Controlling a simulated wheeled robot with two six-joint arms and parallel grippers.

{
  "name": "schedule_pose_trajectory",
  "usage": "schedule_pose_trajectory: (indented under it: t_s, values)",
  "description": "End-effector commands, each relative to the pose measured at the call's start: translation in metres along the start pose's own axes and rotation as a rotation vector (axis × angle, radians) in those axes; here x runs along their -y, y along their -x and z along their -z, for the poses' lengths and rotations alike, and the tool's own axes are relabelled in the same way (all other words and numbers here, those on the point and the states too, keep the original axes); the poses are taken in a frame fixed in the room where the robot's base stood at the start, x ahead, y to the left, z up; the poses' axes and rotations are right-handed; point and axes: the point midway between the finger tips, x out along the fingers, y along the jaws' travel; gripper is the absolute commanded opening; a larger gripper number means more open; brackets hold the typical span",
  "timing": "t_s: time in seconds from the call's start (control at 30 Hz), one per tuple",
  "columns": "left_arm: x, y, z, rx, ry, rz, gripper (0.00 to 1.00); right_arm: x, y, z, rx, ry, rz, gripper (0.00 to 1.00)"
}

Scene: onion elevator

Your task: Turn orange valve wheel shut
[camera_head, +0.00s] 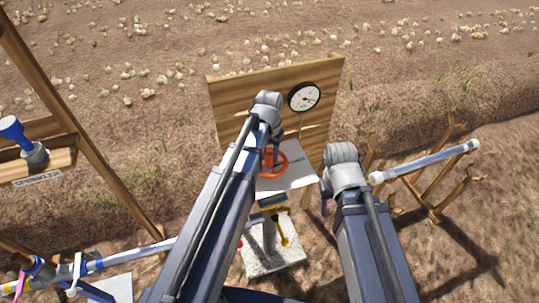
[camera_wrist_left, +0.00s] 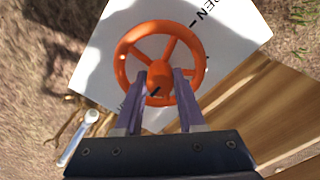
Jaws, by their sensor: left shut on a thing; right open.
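The orange valve wheel (camera_head: 282,164) stands in front of a white plate (camera_head: 293,181) at the wooden board, partly covered by my left arm. In the left wrist view the wheel (camera_wrist_left: 124,48) shows its full rim, spokes and central hub. My left gripper (camera_wrist_left: 161,78) reaches over the lower rim, with its two purple fingers on either side of the hub. It is shut on the wheel. The plate in that view (camera_wrist_left: 95,75) carries partly hidden lettering ending in "EN" and a black mark.
A round gauge (camera_head: 305,96) is on the wooden board (camera_head: 235,90). A yellow-handled fitting (camera_head: 283,232) stands on a pale block below. A pipe (camera_head: 425,162) rests on wooden sticks at right. A wooden frame with a blue-topped sprinkler (camera_head: 14,132) stands at left.

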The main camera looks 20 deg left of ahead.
Motion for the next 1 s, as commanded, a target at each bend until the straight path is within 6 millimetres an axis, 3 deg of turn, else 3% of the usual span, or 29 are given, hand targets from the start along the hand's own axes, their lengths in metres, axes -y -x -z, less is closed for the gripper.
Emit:
schedule_pose_trajectory:
  t_s: [0.37, 0.4, 0.6, 0.67, 1.0]
  values:
    - [-0.0002, 0.0000, 0.0000, 0.000, -0.007, 0.000, 0.00, 0.0000, 0.0000, 0.0000, 0.000, 0.000, 0.000, 0.50]
    - [-0.0002, 0.0000, 0.0000, 0.000, -0.007, 0.000, 0.40, 0.0000, 0.0000, 0.0000, 0.000, 0.000, 0.000, 0.50]
    - [-0.0002, 0.0000, 0.0001, 0.000, -0.005, 0.000, 0.62, 0.0000, 0.0000, 0.0000, 0.000, 0.000, 0.000, 0.50]
    - [-0.0002, 0.0000, 0.0001, 0.000, -0.005, 0.000, 0.69, 0.0000, 0.0000, 0.0000, 0.000, 0.000, 0.000, 0.50]
    - [-0.0002, 0.0021, 0.0000, 0.000, -0.004, 0.000, 0.69, -0.0002, 0.0021, -0.0001, 0.000, 0.000, 0.000, 0.50]
